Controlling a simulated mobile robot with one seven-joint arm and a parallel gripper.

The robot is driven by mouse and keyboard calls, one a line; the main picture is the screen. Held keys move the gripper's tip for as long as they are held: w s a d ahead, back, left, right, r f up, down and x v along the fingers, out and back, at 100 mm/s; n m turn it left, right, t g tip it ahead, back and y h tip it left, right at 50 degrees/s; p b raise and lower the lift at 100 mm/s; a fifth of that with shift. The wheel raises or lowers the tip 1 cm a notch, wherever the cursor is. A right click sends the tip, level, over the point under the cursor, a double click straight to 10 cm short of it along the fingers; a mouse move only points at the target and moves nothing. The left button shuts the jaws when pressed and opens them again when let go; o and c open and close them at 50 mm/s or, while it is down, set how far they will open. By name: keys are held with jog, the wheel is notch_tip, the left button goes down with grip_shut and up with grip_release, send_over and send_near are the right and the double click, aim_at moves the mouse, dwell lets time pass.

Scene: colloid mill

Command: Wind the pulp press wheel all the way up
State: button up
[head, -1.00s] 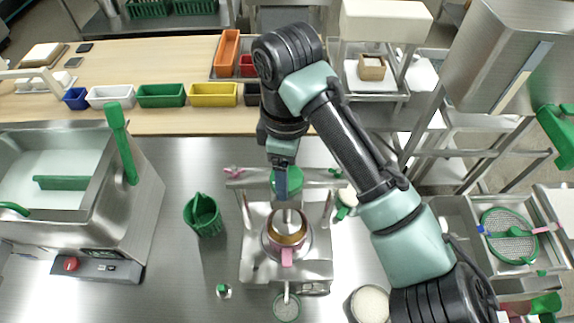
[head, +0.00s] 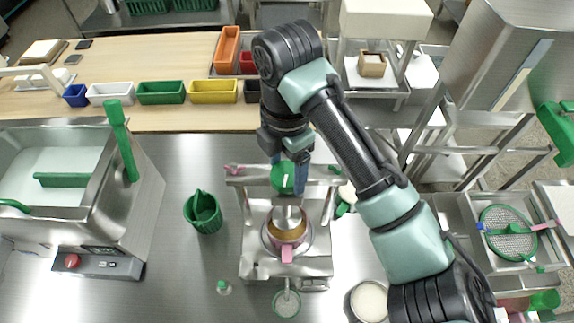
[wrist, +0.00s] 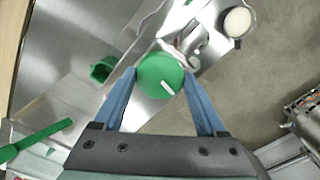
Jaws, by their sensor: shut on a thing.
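The pulp press wheel (head: 281,181) is a green disc with a white mark, at the top of a steel press (head: 258,228) in the head view. In the wrist view the wheel (wrist: 158,80) sits between the two blue fingers. My gripper (head: 288,176) is above the press, shut on the wheel with one finger on each side. It also shows in the wrist view (wrist: 160,74). Below the wheel, the metal ram (head: 288,219) is over a pot with a pink handle (head: 286,255). The ram's exact height is hard to tell.
A green jug (head: 203,214) stands left of the press. A steel basin (head: 40,185) is at far left. A bowl of white stuff (head: 369,301) is at lower right. Coloured bins (head: 213,92) line the wooden table behind.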

aim_at(286, 174)
jog(key=shift+n, duration=0.6)
jog(key=o, duration=1.3)
notch_tip(286, 174, up, 13)
jog(key=shift+r, duration=0.1)
